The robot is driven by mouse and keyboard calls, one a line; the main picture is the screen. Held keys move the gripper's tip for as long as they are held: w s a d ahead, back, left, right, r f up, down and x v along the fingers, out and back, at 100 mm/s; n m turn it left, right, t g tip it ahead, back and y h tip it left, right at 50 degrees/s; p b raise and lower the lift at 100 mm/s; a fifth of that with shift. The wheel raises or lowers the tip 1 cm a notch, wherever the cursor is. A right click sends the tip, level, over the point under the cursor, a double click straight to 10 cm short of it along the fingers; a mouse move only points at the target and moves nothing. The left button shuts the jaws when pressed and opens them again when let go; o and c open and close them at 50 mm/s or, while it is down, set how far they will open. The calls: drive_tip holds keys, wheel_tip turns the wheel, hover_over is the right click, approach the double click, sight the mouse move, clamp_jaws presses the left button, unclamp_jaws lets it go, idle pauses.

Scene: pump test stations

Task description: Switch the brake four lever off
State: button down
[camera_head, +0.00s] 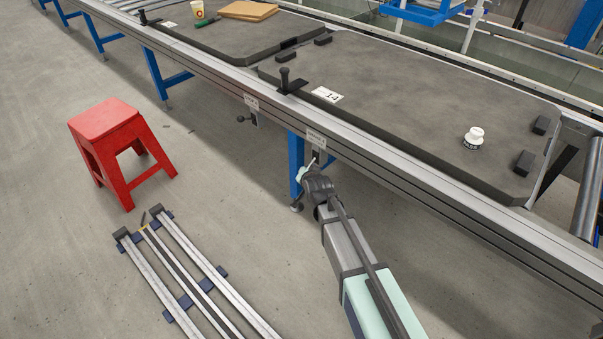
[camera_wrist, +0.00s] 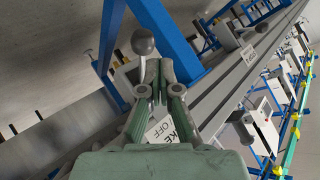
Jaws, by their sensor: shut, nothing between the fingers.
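A lever with a round grey ball knob (camera_wrist: 143,42) shows in the wrist view, just beyond my fingertips. My gripper (camera_wrist: 157,72) is shut with nothing between its fingers, close to the lever's rod; I cannot tell whether they touch. A white label (camera_wrist: 163,128), partly hidden behind the fingers, reads "KE" and "OFF". In the head view my gripper (camera_head: 309,172) is below a label plate (camera_head: 316,139) on the conveyor's side rail. There the lever is mostly hidden by my gripper, and its number cannot be read.
Another lever (camera_head: 242,119) with its label (camera_head: 251,102) is farther left along the conveyor rail (camera_head: 400,172). A blue leg (camera_head: 296,160) stands beside my gripper. A red stool (camera_head: 107,125) and metal rails (camera_head: 190,265) are on the floor at left.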

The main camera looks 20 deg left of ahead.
drive_tip(key=shift+r+p, duration=0.3)
drive_tip(key=shift+r, duration=0.45)
drive_tip(key=shift+s, duration=0.1)
drive_tip(key=s+d+r, duration=0.2)
drive_tip(key=s, duration=0.4)
drive_tip(key=s+d+r+p, duration=0.1)
drive_tip(key=s+d, duration=0.2)
drive_tip(key=s, duration=0.3)
drive_tip(key=shift+d+r, duration=0.25)
drive_tip(key=shift+r, duration=0.1)
drive_tip(key=shift+s, duration=0.1)
